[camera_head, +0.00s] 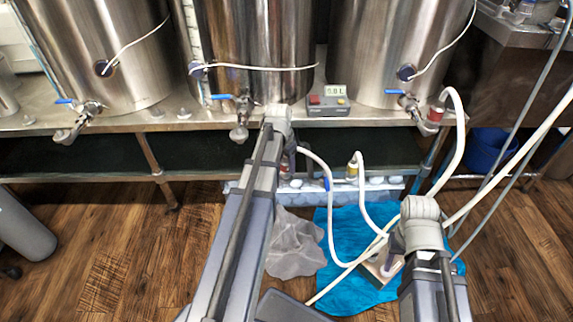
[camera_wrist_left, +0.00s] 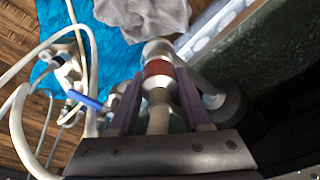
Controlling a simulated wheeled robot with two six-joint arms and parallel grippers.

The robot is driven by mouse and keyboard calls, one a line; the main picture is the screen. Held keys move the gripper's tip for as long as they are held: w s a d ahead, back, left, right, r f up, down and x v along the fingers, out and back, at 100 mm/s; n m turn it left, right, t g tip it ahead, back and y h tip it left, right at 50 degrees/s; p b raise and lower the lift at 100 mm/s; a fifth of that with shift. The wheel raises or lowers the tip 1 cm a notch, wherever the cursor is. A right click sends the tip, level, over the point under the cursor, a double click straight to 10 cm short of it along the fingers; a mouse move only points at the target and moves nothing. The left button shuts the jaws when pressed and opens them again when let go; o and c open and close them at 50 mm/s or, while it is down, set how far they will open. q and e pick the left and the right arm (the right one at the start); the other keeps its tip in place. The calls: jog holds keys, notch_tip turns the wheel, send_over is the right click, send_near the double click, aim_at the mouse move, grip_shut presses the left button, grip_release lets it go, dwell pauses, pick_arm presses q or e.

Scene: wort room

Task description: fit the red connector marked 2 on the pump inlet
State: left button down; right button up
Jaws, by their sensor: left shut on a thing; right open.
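My left gripper (camera_wrist_left: 160,100) is shut on the red-banded connector (camera_wrist_left: 158,70), with a white hose leading back between its fingers. The number mark is not readable. In the head view my left arm partly hides this gripper (camera_head: 287,165), low in front of the middle kettle. The pump (camera_head: 380,268) stands on the blue towel (camera_head: 345,295); it also shows in the left wrist view (camera_wrist_left: 66,66), apart from the held connector. Its inlet is not clear to see. My right gripper (camera_head: 394,264) is open beside the pump, mostly hidden by my right wrist.
Another red fitting (camera_head: 436,113) is on the right kettle's valve. A control box (camera_head: 328,104) sits on the bench. Hoses cross around the pump. Grey cloth (camera_head: 293,248) lies beside the towel.

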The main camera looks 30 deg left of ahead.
aim_at(284, 158)
pick_arm(q)
jog(key=shift+f+b, duration=0.7)
jog(key=shift+f, duration=0.05)
jog(key=shift+c, duration=1.4)
grip_release()
jog(key=r+p, duration=0.5)
jog(key=s+r+p, duration=0.1)
jog(key=r+p, duration=0.1)
jog(key=shift+s+a+r+p, duration=0.1)
jog(key=shift+a+r+p, duration=0.05)
jog(key=shift+r+p, duration=0.25)
